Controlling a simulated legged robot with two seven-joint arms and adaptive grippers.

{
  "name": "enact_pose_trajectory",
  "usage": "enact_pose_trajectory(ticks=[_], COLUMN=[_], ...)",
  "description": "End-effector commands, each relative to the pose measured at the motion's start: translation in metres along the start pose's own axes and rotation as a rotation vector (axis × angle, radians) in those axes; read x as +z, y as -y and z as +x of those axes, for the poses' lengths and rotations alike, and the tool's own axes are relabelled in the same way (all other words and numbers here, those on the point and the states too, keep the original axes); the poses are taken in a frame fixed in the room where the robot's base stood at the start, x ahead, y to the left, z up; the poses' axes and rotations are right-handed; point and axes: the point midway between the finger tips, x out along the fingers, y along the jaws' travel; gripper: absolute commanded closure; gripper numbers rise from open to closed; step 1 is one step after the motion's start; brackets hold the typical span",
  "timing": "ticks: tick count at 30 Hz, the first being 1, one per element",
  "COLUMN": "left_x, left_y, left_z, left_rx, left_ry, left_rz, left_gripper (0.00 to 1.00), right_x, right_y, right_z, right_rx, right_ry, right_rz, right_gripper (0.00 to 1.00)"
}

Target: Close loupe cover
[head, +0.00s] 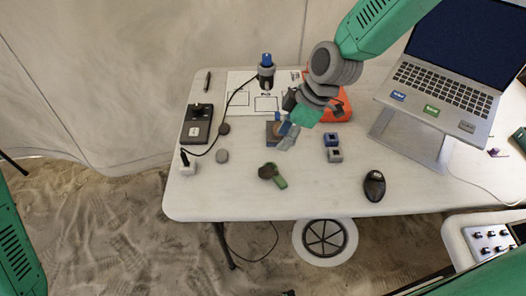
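A small folding item with a dark round part and a green handle, which looks like the loupe (272,174), lies near the front middle of the white table (230,195). I cannot tell how its cover stands. My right gripper (284,136) reaches down from the upper right, above and behind the loupe and apart from it. Its fingers are beside or over a small dark block with a brown top (272,131). The fingers are small and partly hidden by the wrist, so their opening is unclear. My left arm shows only at the left edge; its gripper is out of view.
A laptop on a stand (440,90) fills the right side. A black mouse (374,185), two small blocks (332,145), an orange case (340,106), a blue-topped device (266,72) and a black meter (197,124) surround the middle. The front left tabletop is clear.

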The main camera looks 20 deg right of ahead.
Motion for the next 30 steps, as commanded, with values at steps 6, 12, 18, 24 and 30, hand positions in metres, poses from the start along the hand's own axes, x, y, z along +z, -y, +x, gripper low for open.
enact_pose_trajectory(ticks=[6, 12, 18, 24, 30], left_x=[0.001, 0.001, 0.001, 0.001, 0.001], left_y=[0.0, 0.0, 0.0, 0.0, 0.0], left_z=[0.0, 0.002, 0.003, 0.004, 0.004], left_rx=[0.0, 0.0, 0.0, 0.0, 0.0], left_ry=[0.002, 0.002, 0.001, 0.001, 0.001], left_rz=[0.0, 0.0, 0.0, 0.0, 0.0], left_gripper=[1.0, 1.0, 1.0, 1.0, 1.0], right_x=[0.002, 0.002, 0.003, 0.003, 0.002], right_y=[0.001, 0.001, 0.0, -0.001, -0.001], right_z=[0.021, 0.063, 0.103, 0.129, 0.138], right_rx=[0.007, 0.004, 0.005, 0.007, 0.008], right_ry=[-0.003, -0.003, -0.005, -0.007, -0.007], right_rz=[0.0, 0.0, 0.001, 0.0, 0.001], right_gripper=[0.67, 0.67, 0.67, 0.67, 0.67])
